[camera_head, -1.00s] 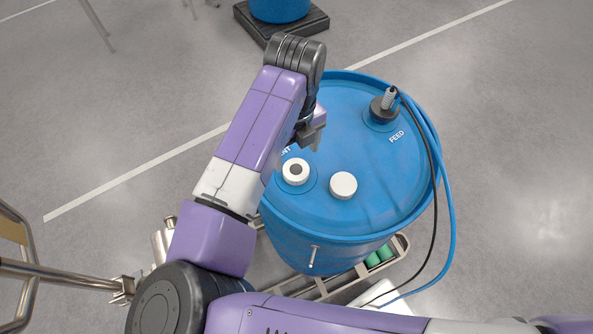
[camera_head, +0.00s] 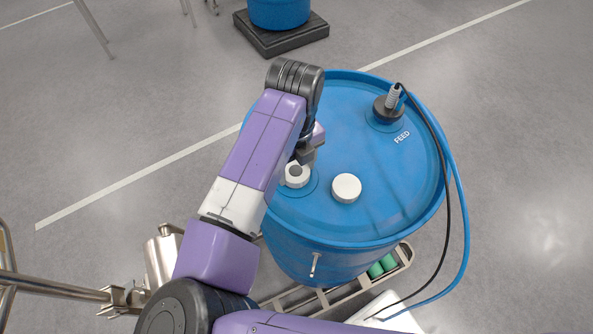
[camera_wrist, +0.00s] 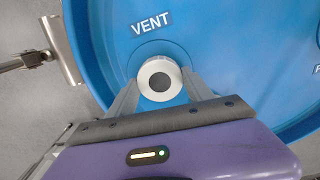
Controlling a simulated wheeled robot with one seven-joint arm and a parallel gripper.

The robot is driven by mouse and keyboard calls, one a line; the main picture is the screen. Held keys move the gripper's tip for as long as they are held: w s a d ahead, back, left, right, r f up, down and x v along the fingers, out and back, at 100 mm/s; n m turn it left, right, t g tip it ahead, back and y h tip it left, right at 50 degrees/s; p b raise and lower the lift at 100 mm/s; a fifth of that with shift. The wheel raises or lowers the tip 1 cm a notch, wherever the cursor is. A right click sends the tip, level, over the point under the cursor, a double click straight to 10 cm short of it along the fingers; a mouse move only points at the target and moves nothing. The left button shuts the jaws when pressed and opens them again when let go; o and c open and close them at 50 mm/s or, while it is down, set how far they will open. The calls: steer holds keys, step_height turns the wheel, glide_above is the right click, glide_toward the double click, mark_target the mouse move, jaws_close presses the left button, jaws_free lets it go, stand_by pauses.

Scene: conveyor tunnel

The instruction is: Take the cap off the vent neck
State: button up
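A white round cap (camera_wrist: 160,94) with a dark grey centre sits at the VENT label on the blue drum's lid. I cannot tell whether the grey centre is an inset or an opening. It also shows in the head view (camera_head: 296,181), partly hidden by my gripper. In the wrist view my gripper (camera_wrist: 160,80) is open, with one finger on each side of the cap. Whether the fingers touch it is unclear. In the head view my gripper (camera_head: 303,157) is right above it.
A second, plain white cap (camera_head: 347,188) sits on the lid close to the right. The feed fitting (camera_head: 389,108) with black and blue hoses stands at the drum's far right. Metal pipework (camera_head: 70,290) is at lower left.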

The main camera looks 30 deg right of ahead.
steer(key=c, duration=0.9)
steer(key=shift+o, duration=0.2)
steer(key=n+p, duration=0.1)
steer(key=n, duration=0.2)
steer(key=shift+r+p, duration=0.15)
steer(key=shift+p, duration=0.25)
steer(key=shift+n, duration=1.1)
steer(key=shift+p, duration=0.3)
steer(key=n+p, duration=0.1)
steer(key=n, duration=0.1)
steer(key=shift+n, duration=0.4)
steer(key=shift+n+p, duration=0.75)
steer(key=shift+n, duration=0.45)
